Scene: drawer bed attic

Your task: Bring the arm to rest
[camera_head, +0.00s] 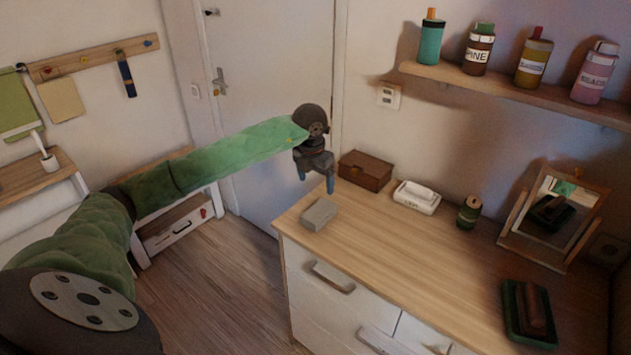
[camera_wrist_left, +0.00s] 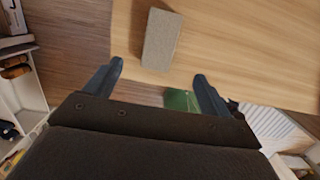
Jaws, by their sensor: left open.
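My left arm, in a green sleeve, reaches across the head view from the lower left. A grey block (camera_head: 319,214) lies on the dresser just below the gripper. In the left wrist view the block (camera_wrist_left: 162,40) lies beyond the fingertips, apart from them. My right gripper is not in either view.
The wooden dresser (camera_head: 400,245) holds a brown box (camera_head: 365,170), a white tissue box (camera_head: 416,197), a dark green jar (camera_head: 469,212), a mirror (camera_head: 552,215) and a dark green tray (camera_head: 530,314). A shelf (camera_head: 510,88) with bottles is above. Open floor (camera_head: 215,285) lies left of the dresser.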

